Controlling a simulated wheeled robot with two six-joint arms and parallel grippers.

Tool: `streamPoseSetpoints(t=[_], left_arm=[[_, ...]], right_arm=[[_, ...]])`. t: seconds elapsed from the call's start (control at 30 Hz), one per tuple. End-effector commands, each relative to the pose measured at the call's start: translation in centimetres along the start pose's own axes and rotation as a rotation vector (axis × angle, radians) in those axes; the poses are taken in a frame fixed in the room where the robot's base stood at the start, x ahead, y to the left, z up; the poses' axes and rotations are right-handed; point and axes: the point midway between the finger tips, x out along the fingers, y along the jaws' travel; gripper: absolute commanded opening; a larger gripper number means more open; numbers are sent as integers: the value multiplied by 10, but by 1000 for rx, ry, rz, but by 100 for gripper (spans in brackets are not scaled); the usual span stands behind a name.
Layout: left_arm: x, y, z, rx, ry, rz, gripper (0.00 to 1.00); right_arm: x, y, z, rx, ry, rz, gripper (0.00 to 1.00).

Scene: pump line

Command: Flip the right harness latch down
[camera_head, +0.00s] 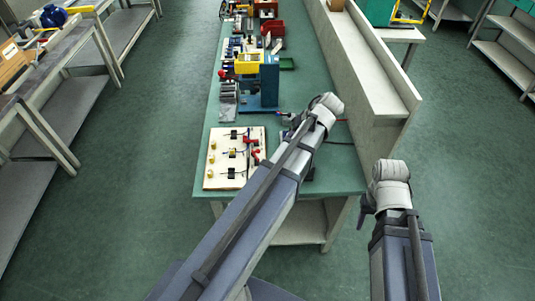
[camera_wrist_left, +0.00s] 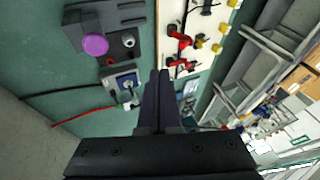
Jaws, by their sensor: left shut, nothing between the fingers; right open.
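The pale harness board (camera_head: 215,176) lies on the green bench top, with several black clips and yellow knobs on it. Two red latches, an upper one (camera_head: 249,140) and a lower one (camera_head: 256,156), sit near its right edge. In the left wrist view the red latches (camera_wrist_left: 179,39) show on the board (camera_wrist_left: 197,52), beyond my fingertips; I cannot tell which is the right latch. My left gripper (camera_wrist_left: 158,76) is shut and empty, apart from the latches. In the head view its arm hides most of it. My right gripper (camera_head: 366,212) is open, off the bench's right side.
A purple button (camera_wrist_left: 95,44) on a grey box and a small device with a socket (camera_wrist_left: 124,84) stand beside the board. A pale ledge (camera_head: 365,60) runs along the right.

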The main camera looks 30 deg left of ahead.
Motion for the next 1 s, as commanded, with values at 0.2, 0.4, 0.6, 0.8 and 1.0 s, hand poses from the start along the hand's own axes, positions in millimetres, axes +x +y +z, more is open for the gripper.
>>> streamPoseSetpoints(t=[0.2, 0.4, 0.6, 0.8, 1.0], left_arm=[[4, -8, -13, -50, 15, -21, 0], [4, -8, -12, -48, 14, -20, 0], [19, -7, -11, -48, 13, -20, 0], [52, -6, -10, -48, 12, -21, 0], [84, -6, -11, -48, 13, -20, 0]], right_arm=[[-1, 0, 0, 0, 0, 0, 50], [-1, 0, 0, 0, 0, 0, 50], [12, -1, -1, 0, 0, 0, 50], [42, -4, -3, 1, 0, 0, 50], [69, -7, -4, 1, 0, 0, 50]])
